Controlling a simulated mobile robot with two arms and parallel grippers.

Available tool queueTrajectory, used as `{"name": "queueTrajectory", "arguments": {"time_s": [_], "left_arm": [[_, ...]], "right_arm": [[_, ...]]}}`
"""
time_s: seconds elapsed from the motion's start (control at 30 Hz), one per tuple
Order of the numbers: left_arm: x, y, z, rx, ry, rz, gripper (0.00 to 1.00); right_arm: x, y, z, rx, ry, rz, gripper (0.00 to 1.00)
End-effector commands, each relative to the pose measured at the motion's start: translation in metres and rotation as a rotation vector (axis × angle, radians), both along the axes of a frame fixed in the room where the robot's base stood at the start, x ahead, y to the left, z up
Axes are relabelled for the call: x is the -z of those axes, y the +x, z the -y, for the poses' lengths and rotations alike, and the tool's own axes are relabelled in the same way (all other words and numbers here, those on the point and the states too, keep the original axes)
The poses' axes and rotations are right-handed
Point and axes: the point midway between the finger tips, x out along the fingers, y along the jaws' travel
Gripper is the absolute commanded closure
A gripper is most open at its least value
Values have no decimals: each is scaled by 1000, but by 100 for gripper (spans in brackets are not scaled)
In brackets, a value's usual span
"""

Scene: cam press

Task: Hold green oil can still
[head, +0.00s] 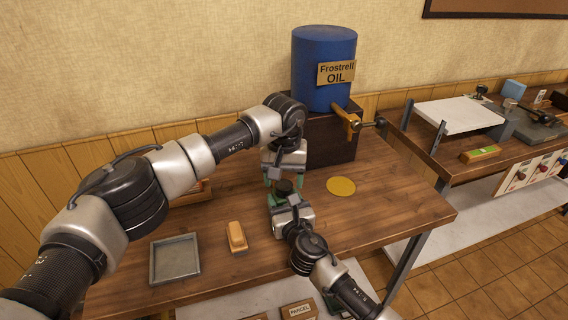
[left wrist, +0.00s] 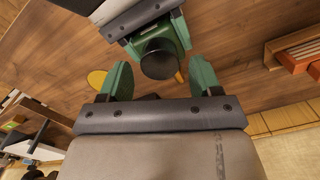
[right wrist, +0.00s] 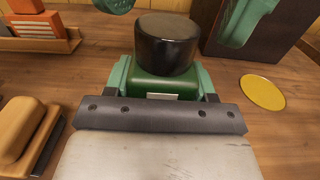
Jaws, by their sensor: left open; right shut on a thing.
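The green oil can (right wrist: 165,85) with its wide black cap (right wrist: 168,42) stands upright in the right wrist view. Its cap also shows in the left wrist view (left wrist: 160,56) and, small, in the head view (head: 284,187). My right gripper (head: 286,203) is shut on the can's body from the near side. My left gripper (head: 284,180) is open just beyond and above the can. In the left wrist view its two green fingers (left wrist: 160,80) are apart, with the black cap visible between and past them. Much of the can is hidden by the grippers.
A blue oil drum (head: 323,70) with a brass tap (head: 347,118) stands on a dark box (head: 333,140) behind. A yellow disc (head: 341,186) lies right of the can. A wooden-backed brush (head: 237,235) and grey tray (head: 175,260) lie left. The bench's right end is clear.

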Motion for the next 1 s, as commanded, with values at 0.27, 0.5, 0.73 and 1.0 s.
{"name": "queueTrajectory", "arguments": {"time_s": [0.27,0.5,0.73,1.0], "left_arm": [[24,0,0,-1,0,0,36],[25,0,0,-1,-1,0,36],[25,0,0,-1,-1,1,67],[25,0,0,-19,0,1,85]], "right_arm": [[1,0,0,0,-1,-2,100],[1,0,0,0,-1,-3,100],[2,0,0,0,-1,-3,100],[2,0,0,1,-1,-3,100]]}}
